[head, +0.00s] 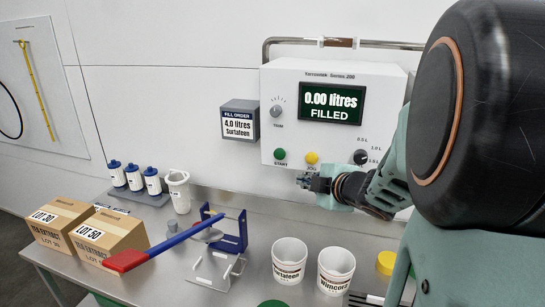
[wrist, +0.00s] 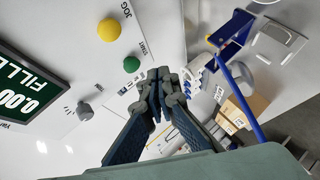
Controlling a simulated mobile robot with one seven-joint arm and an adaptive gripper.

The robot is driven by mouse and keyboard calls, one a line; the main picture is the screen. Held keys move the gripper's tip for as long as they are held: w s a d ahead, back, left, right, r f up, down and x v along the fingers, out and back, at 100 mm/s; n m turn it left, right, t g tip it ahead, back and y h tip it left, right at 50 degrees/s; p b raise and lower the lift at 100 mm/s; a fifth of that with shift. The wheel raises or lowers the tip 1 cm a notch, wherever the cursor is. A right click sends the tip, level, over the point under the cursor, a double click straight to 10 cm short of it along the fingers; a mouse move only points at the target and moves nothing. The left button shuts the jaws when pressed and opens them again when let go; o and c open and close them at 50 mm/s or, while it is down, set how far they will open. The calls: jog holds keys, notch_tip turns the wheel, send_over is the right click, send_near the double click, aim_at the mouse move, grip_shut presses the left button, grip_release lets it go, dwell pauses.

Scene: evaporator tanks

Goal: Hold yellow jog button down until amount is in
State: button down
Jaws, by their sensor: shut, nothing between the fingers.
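The yellow jog button (head: 312,158) is on the lower front of the white control box, right of the green start button (head: 280,154). In the wrist view the yellow button (wrist: 109,30) and green button (wrist: 131,64) show above and left of the fingers. My gripper (head: 303,181) is shut and empty, just below the jog button in the head view and apart from it in the wrist view (wrist: 160,76). The display (head: 331,104) reads 0.00 litres FILLED. The fill order sign (head: 240,121) reads 4.0 litres Surtafeen.
A white cup labelled Surtafeen (head: 289,262) and another cup (head: 336,270) stand on the bench below. A blue stand (head: 233,232), a red-and-blue bar (head: 165,243) and cartons (head: 108,235) are to the left. A dial (head: 361,157) sits right of the jog button.

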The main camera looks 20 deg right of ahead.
aim_at(307, 161)
jog(key=shift+d, duration=0.1)
jog(key=w+d+p, duration=0.1)
jog(key=w+d, duration=0.3)
jog(key=w, duration=0.3)
jog(key=shift+w+d, duration=0.15)
jog(key=shift+d, duration=0.2)
jog(key=shift+w+d+p, duration=0.1)
jog(key=shift+p, duration=0.2)
dwell(1.0)
jog(key=shift+w+d, duration=0.15)
jog(key=shift+w, duration=0.1)
jog(key=shift+w+d+p, duration=0.35)
jog(key=shift+w, duration=0.1)
dwell(4.8)
